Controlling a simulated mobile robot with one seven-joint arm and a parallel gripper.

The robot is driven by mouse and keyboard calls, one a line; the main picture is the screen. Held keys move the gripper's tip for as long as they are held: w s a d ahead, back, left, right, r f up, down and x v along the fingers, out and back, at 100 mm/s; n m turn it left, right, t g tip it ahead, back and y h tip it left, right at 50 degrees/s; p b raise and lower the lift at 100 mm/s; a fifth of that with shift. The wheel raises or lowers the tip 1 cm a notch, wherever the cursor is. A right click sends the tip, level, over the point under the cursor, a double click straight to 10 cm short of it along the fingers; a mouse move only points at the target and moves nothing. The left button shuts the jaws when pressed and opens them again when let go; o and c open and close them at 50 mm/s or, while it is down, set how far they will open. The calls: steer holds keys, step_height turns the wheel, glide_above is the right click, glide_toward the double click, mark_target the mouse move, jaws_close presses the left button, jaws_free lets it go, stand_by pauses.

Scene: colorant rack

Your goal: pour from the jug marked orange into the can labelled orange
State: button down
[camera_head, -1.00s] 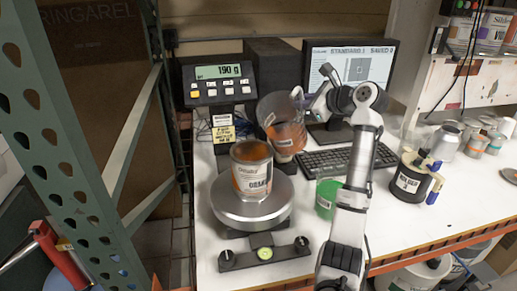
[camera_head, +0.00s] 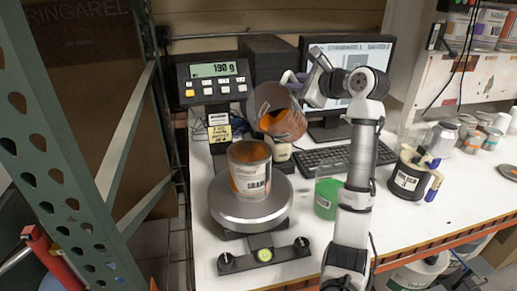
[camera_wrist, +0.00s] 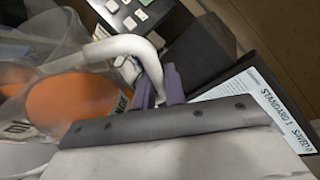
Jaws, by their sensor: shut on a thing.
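The clear jug (camera_head: 287,124) holds orange paint and hangs tilted, its mouth leaning left above and behind the can. In the wrist view the jug (camera_wrist: 20,78) shows its orange contents, a partly readable label and a pale curved handle (camera_wrist: 128,44). My gripper (camera_head: 297,79) is shut on that handle; its purple fingers (camera_wrist: 160,88) show in the wrist view. The open can (camera_head: 248,178), with a partly visible orange label, stands upright on the scale's round pan (camera_head: 228,211). Orange shows inside the can. I see no stream between jug and can.
The scale display (camera_head: 214,69) reads 190 g. A monitor (camera_head: 378,60) and keyboard (camera_head: 325,157) stand behind my arm. A green cup (camera_head: 325,197) is right of the pan, and a black holder (camera_head: 408,178) stands farther right. The bench's front right is clear.

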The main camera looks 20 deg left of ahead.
steer(key=shift+w+a, duration=0.1)
steer(key=shift+w, duration=0.05)
steer(key=shift+s+r, duration=0.15)
steer(key=shift+s, duration=0.15)
steer(key=shift+w, duration=0.25)
steer(key=shift+s, duration=0.3)
steer(key=shift+w, duration=0.2)
steer(key=shift+s+r+t, duration=0.15)
steer(key=shift+s+t, duration=0.15)
steer(key=shift+w+n, duration=0.2)
steer(key=shift+n, duration=0.1)
steer(key=shift+s, duration=0.25)
steer(key=shift+w+a, duration=0.1)
steer(key=shift+w, duration=0.1)
steer(key=shift+s+r, duration=0.1)
steer(key=shift+s, duration=0.15)
steer(key=shift+w, duration=0.1)
